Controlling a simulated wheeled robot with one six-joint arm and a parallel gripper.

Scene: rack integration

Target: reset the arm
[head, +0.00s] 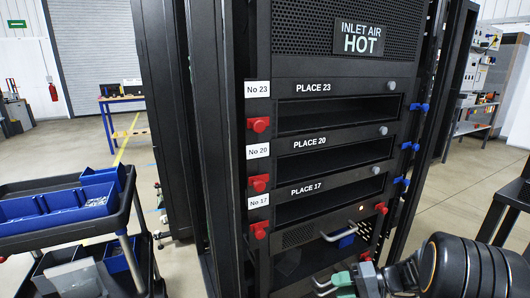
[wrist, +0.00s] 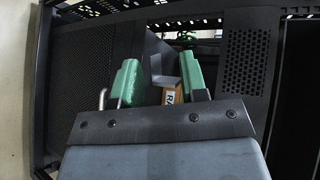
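My gripper (wrist: 160,75) shows its two green fingers apart in the wrist view, with a gap between them. A small grey piece with an orange label (wrist: 170,95) shows between or behind the fingers; I cannot tell whether it touches them. In the head view the gripper (head: 343,281) is at the bottom edge, low in front of the black rack (head: 225,150), partly cut off. My dark arm enters from the lower right.
The rack has three dark openings, PLACE 23 (head: 335,113), PLACE 20 (head: 335,158) and PLACE 17 (head: 330,200), with red and blue knobs beside them. A silver handle (head: 345,232) sticks out below. A cart with blue bins (head: 60,203) stands left.

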